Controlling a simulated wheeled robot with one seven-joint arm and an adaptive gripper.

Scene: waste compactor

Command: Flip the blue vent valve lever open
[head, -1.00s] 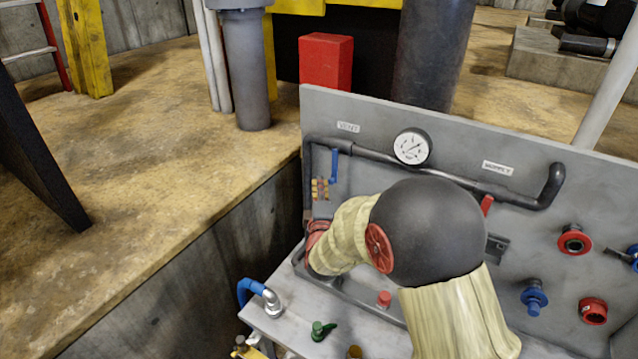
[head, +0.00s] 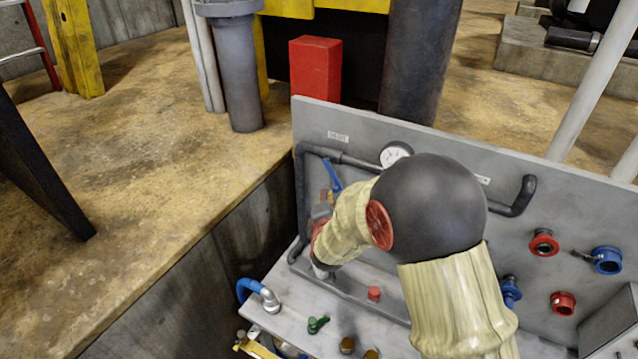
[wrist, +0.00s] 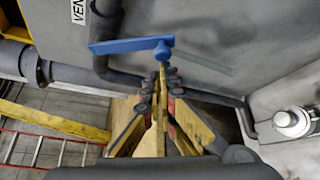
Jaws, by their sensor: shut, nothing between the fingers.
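The blue vent valve lever (head: 332,178) is on the upper left of the grey panel, below the VENT label (head: 338,135). It is tilted in the head view, its upper end leaning left. In the wrist view the lever (wrist: 128,46) lies almost level across the picture, its rounded hub end to the right. My gripper (wrist: 160,80) is shut and empty, its fingertips just below the hub end; I cannot tell whether they touch it. In the head view my gripper (head: 320,212) is just below the lever, partly hidden by my arm.
A dark pipe (head: 304,195) runs beside and above the lever. A gauge (head: 396,153), red and blue valve knobs and a supply pipe lie to the right. Open floor lies to the left.

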